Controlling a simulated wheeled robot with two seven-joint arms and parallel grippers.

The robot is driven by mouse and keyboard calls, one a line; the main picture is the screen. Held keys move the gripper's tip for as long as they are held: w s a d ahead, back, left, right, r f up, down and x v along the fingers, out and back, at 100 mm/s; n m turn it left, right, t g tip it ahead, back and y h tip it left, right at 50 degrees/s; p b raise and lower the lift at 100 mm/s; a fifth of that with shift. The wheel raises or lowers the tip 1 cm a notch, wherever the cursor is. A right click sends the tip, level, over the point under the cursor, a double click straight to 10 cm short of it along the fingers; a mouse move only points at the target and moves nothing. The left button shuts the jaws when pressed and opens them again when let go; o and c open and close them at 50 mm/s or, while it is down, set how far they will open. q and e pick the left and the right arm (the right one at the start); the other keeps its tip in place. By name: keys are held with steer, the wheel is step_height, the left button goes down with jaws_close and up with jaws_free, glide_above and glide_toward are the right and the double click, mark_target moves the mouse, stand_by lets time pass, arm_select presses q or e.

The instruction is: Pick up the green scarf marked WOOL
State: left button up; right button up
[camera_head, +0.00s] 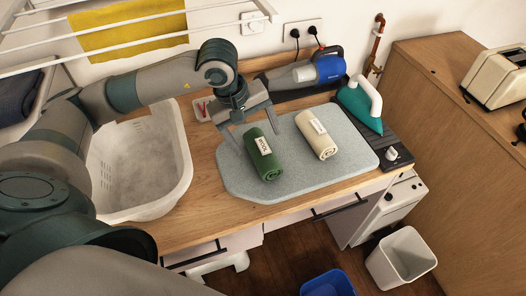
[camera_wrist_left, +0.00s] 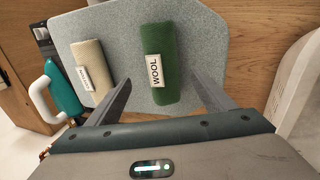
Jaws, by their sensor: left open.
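The green scarf (camera_head: 267,165) is rolled up with a white label and lies on the grey speckled board (camera_head: 238,180). In the left wrist view the green scarf (camera_wrist_left: 170,88) shows its label reading WOOL. My left gripper (camera_head: 253,134) is open and empty, above the far end of the scarf. In the left wrist view its fingers (camera_wrist_left: 166,88) stand apart, one on each side of the scarf's near part in that picture. A rolled cream scarf (camera_head: 321,147) with a white label lies on the same board, to the right of the green one. My right gripper is not in view.
A teal iron (camera_head: 358,108) stands at the board's right end, and a blue handheld appliance (camera_head: 322,69) lies by the wall. A white basin (camera_head: 141,165) is left of the board. A drying rack (camera_head: 130,22) with a yellow cloth hangs above.

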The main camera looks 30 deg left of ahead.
mark_target(259, 144)
arm_select(q)
steer(key=shift+p+x, duration=0.9)
steer(key=shift+p, duration=0.25)
steer(key=shift+p+x, duration=0.55)
steer(key=shift+x, duration=0.5)
steer(key=shift+w+f, duration=0.1)
steer(key=shift+f, duration=0.5)
steer(key=c, duration=1.2)
